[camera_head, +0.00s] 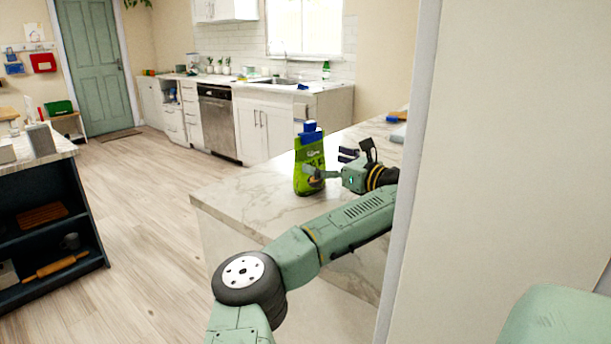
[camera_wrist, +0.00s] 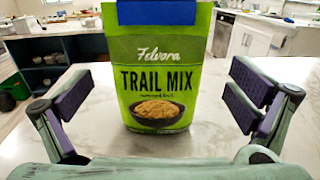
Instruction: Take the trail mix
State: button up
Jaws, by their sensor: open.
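The trail mix (camera_wrist: 155,90) is a green pouch with a dark "TRAIL MIX" label and a bowl picture. It stands upright on a marble countertop (camera_head: 245,197), and it also shows in the head view (camera_head: 309,165) near the counter's left part. A blue piece covers the pouch's top. My gripper (camera_wrist: 163,100) is open, with one dark-padded finger to each side of the pouch in the wrist view. Clear gaps show between the pads and the pouch there. In the head view my gripper (camera_head: 332,165) is just right of the pouch, and one finger overlaps its front.
A wall edge (camera_head: 408,170) stands close on the right, beside my arm. Blue items (camera_head: 397,116) lie farther back on the counter. A dark shelf unit (camera_head: 45,235) stands at left. The wooden floor between is clear. A sink counter (camera_head: 265,120) is at the back.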

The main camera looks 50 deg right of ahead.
aim_at(313, 158)
jog(key=w+p, duration=0.1)
jog(key=w, duration=0.3)
jog(key=shift+w+a+f, duration=0.1)
jog(key=shift+w+f, duration=0.05)
jog(key=shift+w, duration=0.25)
jog(key=shift+c, duration=0.6)
jog(key=c, duration=1.6)
jog(key=shift+o, duration=0.2)
